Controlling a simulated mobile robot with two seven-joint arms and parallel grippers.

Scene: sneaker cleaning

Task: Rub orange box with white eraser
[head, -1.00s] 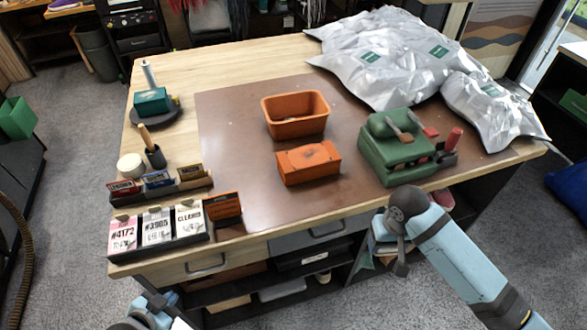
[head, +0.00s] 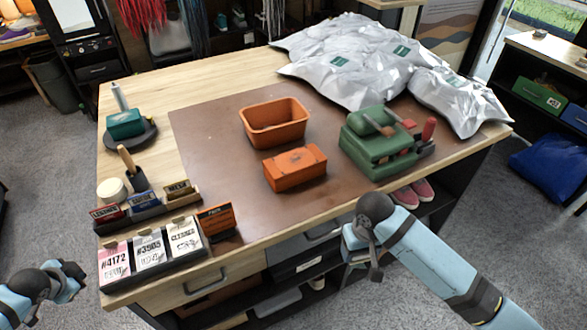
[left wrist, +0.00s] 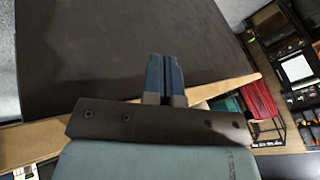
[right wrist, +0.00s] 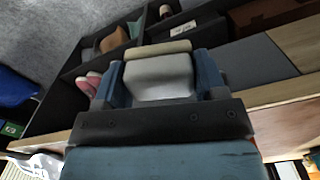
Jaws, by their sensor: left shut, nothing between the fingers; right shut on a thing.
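The orange box (head: 295,168), a closed block with a dark mark on top, sits on the brown mat (head: 225,165). An orange open bin (head: 274,122) stands just behind it. My right gripper (right wrist: 160,78) is shut on a whitish block with a tan edge, which looks like the white eraser (right wrist: 158,76). In the head view my right gripper (head: 352,238) is at the table's front edge, apart from the orange box; the eraser is not clear there. My left gripper (head: 76,275) is left of the table, and its fingers (left wrist: 164,75) are shut and empty.
A green tool block (head: 378,145) stands right of the box, with silver bags (head: 350,60) behind. Labelled cards (head: 150,248) and small boxes (head: 145,202) line the front left. The mat around the orange box is clear.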

